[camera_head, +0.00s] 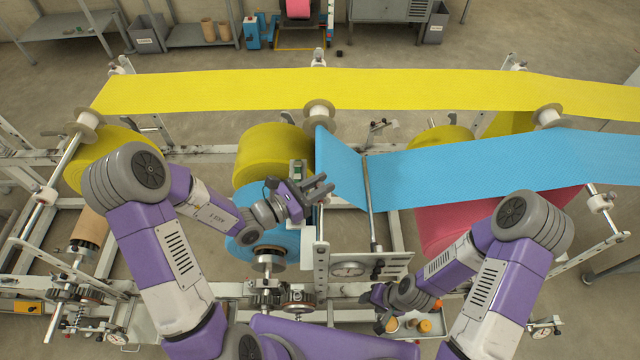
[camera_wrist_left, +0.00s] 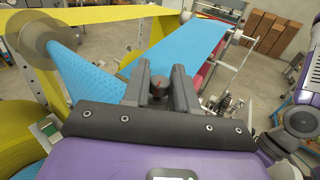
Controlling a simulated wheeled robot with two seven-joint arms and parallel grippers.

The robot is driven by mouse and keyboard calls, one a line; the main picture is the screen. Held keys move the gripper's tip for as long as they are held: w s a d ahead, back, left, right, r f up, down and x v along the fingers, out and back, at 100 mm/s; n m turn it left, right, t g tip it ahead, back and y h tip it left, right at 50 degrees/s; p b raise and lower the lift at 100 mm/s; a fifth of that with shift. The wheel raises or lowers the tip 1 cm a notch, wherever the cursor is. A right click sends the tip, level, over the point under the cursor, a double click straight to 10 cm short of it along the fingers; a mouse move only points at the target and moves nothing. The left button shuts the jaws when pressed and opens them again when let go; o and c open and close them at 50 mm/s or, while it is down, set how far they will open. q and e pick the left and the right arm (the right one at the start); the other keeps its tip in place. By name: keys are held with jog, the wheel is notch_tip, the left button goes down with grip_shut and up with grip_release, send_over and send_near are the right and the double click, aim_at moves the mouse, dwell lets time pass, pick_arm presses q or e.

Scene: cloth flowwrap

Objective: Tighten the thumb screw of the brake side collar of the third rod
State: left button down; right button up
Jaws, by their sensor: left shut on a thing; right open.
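My left gripper (camera_head: 318,193) is at the upright post (camera_head: 321,240) beside the blue roll (camera_head: 283,232), near the left edge of the blue web (camera_head: 470,165). In the left wrist view its fingers (camera_wrist_left: 160,82) are shut on a small dark knob (camera_wrist_left: 158,86), which looks like the thumb screw. The collar under the knob and the rod's end are hidden by the gripper. A pale flanged collar (camera_head: 319,112) sits on a rod farther back, apart from the gripper. My right gripper (camera_head: 379,309) is open, low at the front, near a small tray.
The small tray (camera_head: 408,333) holds orange and yellow items. A round dial (camera_head: 348,268) and gears (camera_head: 299,300) sit on the frame near the front. Yellow web (camera_head: 300,90) spans the back, with a yellow roll (camera_head: 271,157) below it. A metal rod (camera_head: 370,200) stands to the gripper's right.

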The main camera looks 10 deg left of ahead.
pick_arm(q)
jog(key=shift+g, duration=0.3)
jog(key=m+g+h, duration=0.3)
jog(key=m+g, duration=0.1)
jog(key=shift+w+a+g+p, duration=0.1)
jog(key=shift+g+p, duration=0.2)
jog(key=shift+p, duration=0.1)
jog(key=m+g+h, duration=0.1)
jog(key=m+g, duration=0.1)
jog(key=g, duration=0.2)
jog(key=shift+m+h, duration=0.4)
jog(key=m+g, duration=0.2)
jog(key=g, duration=0.1)
jog(key=m+g+b, duration=0.1)
jog(key=m+g, duration=0.1)
jog(key=g, duration=0.1)
jog(key=shift+f+g, duration=0.1)
jog(key=shift+g, duration=0.3)
jog(key=shift+m+g+y+b, duration=0.65)
jog(key=shift+m+g, duration=0.85)
jog(key=shift+g, duration=0.6)
jog(key=c, duration=1)
grip_release()
jog(key=shift+c, duration=0.2)
